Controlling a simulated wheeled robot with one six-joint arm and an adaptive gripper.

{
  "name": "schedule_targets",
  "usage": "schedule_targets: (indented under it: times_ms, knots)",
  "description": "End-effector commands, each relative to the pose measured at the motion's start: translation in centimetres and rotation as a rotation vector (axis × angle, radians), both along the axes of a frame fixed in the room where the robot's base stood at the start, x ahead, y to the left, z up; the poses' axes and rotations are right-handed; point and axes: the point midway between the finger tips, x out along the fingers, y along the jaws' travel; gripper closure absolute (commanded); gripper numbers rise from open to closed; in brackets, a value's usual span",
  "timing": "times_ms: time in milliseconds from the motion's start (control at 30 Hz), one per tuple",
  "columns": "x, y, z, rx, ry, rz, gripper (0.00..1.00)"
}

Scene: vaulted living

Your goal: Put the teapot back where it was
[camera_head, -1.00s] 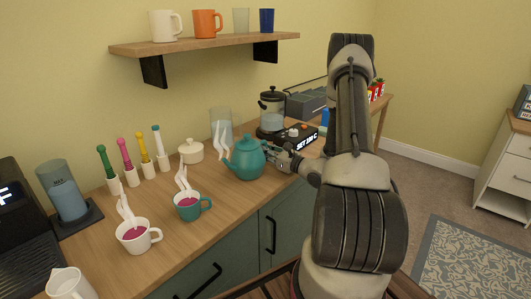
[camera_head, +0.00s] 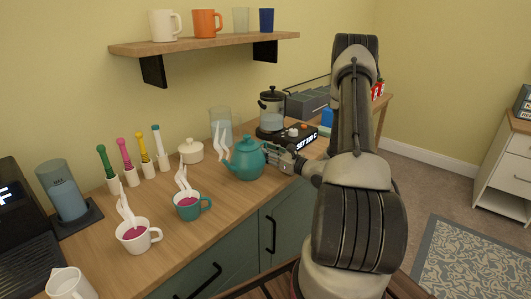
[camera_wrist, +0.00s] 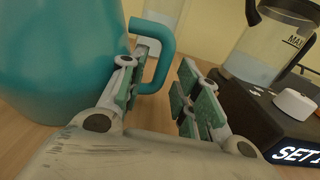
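The teal teapot (camera_head: 247,160) stands upright on the wooden counter, with steam at its spout on the left. My gripper (camera_head: 277,157) is at its right side, by the handle. In the wrist view the teapot body (camera_wrist: 65,50) fills the left, and its handle (camera_wrist: 164,60) reaches toward the space between my fingers. My gripper (camera_wrist: 160,93) is open, with a clear gap between the finger pads. The left finger overlaps the handle's near side in view; I cannot tell whether it touches.
A black kettle base (camera_head: 290,137) with a lit display and a glass kettle (camera_head: 271,110) stand close behind and right of my gripper. A teal cup (camera_head: 188,206), a white cup (camera_head: 135,236) and a lidded white pot (camera_head: 191,151) are to the left. A clear glass (camera_head: 221,122) stands behind the teapot.

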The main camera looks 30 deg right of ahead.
Motion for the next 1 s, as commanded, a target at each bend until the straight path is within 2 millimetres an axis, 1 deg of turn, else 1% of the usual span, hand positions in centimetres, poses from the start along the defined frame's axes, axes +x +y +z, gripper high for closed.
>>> schedule_targets:
  times_ms: [100, 300, 400, 500, 567, 600, 667, 767, 800, 867, 900, 967, 1000]
  knots:
    - [-2.5, -1.0, 0.0, 0.003, 0.001, -0.004, 0.68]
    - [-6.7, -2.6, 0.0, 0.001, 0.0, -0.004, 0.68]
    - [-8.3, -3.1, 0.0, 0.002, 0.0, -0.004, 0.68]
    - [-9.3, -3.5, 0.0, 0.001, -0.001, -0.002, 0.68]
    - [-9.6, -3.4, 0.2, -0.004, -0.003, 0.007, 0.68]
    - [-9.8, -2.9, 0.6, -0.013, -0.004, 0.027, 0.68]
    - [-9.9, -1.7, 1.8, -0.043, -0.011, 0.083, 0.68]
    - [-10.5, 2.3, 5.1, -0.135, -0.028, 0.255, 0.68]
    - [-11.1, 4.4, 6.7, -0.19, -0.036, 0.348, 0.68]
    - [-12.6, 7.7, 8.9, -0.284, -0.05, 0.5, 0.68]
    - [-13.9, 9.7, 10.1, -0.354, -0.057, 0.602, 0.68]
    - [-16.2, 12.3, 11.7, -0.466, -0.07, 0.75, 0.68]
    - [-17.8, 13.7, 12.6, -0.544, -0.081, 0.844, 0.68]
